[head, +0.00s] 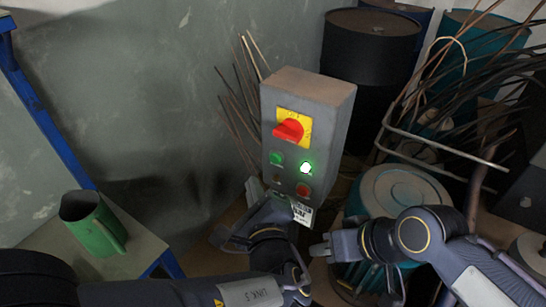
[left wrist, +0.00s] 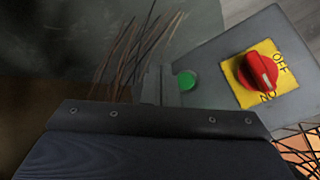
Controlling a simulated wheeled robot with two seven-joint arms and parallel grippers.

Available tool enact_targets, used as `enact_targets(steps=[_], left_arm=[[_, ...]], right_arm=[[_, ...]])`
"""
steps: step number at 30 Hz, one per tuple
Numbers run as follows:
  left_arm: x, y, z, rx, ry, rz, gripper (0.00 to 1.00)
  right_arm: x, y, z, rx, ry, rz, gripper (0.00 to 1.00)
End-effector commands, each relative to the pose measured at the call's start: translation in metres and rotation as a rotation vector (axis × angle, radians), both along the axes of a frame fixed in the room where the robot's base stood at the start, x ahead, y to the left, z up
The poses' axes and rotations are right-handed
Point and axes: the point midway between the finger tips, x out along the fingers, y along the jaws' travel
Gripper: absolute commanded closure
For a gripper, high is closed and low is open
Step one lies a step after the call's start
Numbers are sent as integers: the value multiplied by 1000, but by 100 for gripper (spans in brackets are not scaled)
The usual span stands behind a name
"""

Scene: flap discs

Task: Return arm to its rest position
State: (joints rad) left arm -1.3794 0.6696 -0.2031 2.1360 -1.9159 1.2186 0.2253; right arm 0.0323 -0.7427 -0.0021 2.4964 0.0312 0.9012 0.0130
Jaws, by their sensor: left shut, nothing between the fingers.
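My left gripper (head: 252,190) is shut and empty, just in front of the lower left part of a grey control box (head: 312,90). I cannot tell whether it touches the box. The box carries a red rotary knob (head: 288,130) on a yellow plate, a green button (head: 276,158), a brightly lit green lamp (head: 305,168) and a red button (head: 303,190). In the left wrist view, the knob (left wrist: 262,70) has its white mark toward the ON label, and the green button (left wrist: 187,80) is uncovered. My right gripper (head: 320,249) is right of the left wrist; its finger gap is unclear.
A green mug (head: 94,228) stands on a small table (head: 48,238) with blue legs at left. Dark and teal drums (head: 370,45), thin rods and a bent metal frame (head: 440,145) crowd the right. A teal lidded drum (head: 398,188) stands behind my right arm.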

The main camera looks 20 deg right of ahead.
Motion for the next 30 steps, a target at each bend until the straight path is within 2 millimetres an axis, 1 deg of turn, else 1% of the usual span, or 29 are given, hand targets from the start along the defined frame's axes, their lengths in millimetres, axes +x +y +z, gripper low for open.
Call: enact_targets(steps=[6, 8, 9, 11, 14, 15, 17, 18, 20, 21, 23, 24, 26, 27, 29, 30], left_arm=[[1, 2, 0, -3, 4, 6, 100], [5, 10, 2, -16, 19, 30, 100], [9, 20, 4, -33, 38, 59, 100], [17, 44, 7, -73, 88, 131, 100], [31, 107, 10, -188, 220, 318, 100], [33, 137, 9, -250, 285, 411, 100], [29, 184, 6, -360, 393, 556, 100], [22, 214, 3, -447, 467, 658, 100], [3, 256, -1, -599, 581, 814, 100], [-12, 279, -4, -711, 654, 910, 100], [-38, 303, -6, -890, 749, 1041, 100], [-55, 315, -6, -1015, 804, 1118, 100], [-80, 325, -2, -1218, 872, 1217, 100], [-95, 327, 3, -1356, 907, 1269, 100], [-112, 327, 12, -1563, 939, 1326, 100], [-121, 325, 18, -1693, 950, 1349, 100]], right_arm=[[0, 0, 0, 0, 0, 0, 70], [0, 0, 2, 0, 0, 0, 70], [0, 0, 4, 0, 0, 0, 70], [0, 0, 9, 0, 0, 0, 70], [0, 0, 19, 0, 0, 0, 70], [0, 0, 24, 0, 0, 0, 70], [0, 0, 32, 0, 0, 0, 70], [0, 0, 38, 0, 0, 0, 70], [0, 0, 47, 0, 0, 0, 70], [0, 0, 53, 0, 0, 0, 70], [0, 0, 62, 0, 0, 0, 70], [0, 0, 67, 0, 0, 0, 70], [0, 0, 76, 0, 0, 0, 70], [0, 0, 81, 0, 0, 0, 70], [0, 0, 89, 0, 0, 0, 70], [0, 0, 93, 0, 0, 0, 70]])
